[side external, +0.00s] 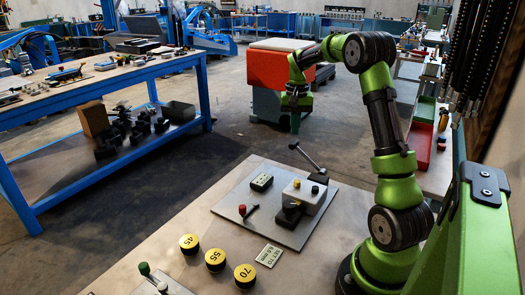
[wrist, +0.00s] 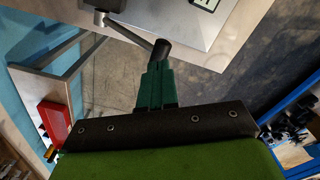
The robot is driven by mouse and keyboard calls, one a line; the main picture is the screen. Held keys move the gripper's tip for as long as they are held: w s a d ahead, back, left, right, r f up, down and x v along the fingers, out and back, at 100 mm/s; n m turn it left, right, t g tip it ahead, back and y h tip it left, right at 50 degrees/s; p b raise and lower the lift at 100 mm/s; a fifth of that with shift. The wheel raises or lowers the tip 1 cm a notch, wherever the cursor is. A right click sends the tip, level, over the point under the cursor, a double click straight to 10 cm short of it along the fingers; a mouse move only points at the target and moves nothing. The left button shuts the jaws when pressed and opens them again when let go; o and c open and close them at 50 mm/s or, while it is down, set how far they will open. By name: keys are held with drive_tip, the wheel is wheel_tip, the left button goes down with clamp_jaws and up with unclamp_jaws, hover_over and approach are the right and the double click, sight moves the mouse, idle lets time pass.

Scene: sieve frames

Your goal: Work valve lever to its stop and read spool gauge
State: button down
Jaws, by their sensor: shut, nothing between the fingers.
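The valve lever (side external: 308,158) is a thin metal rod with a dark knob, rising at a slant to the left from a light valve block (side external: 304,196) on a grey plate. Its knob also shows in the wrist view (wrist: 161,50). My gripper (side external: 295,129) points down just above the knob, its green fingers shut and empty. In the wrist view the fingertips (wrist: 157,66) appear right at the knob; I cannot tell whether they touch. A small box with a pale green face (side external: 262,182), possibly the spool gauge, lies left of the block; its reading is illegible.
Yellow discs marked 45 (side external: 189,243), 55 (side external: 215,259) and 70 (side external: 245,275) lie in front, beside a "SET TO" card (side external: 269,256). A green-knobbed lever (side external: 145,269) stands at the front left.

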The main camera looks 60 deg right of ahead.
drive_tip(key=shift+f, duration=0.15)
drive_tip(key=shift+f, duration=1.3)
drive_tip(key=shift+w+f, duration=0.4)
drive_tip(key=shift+f, duration=0.25)
drive_tip(key=shift+w+f, duration=0.35)
drive_tip(key=shift+f, duration=0.2)
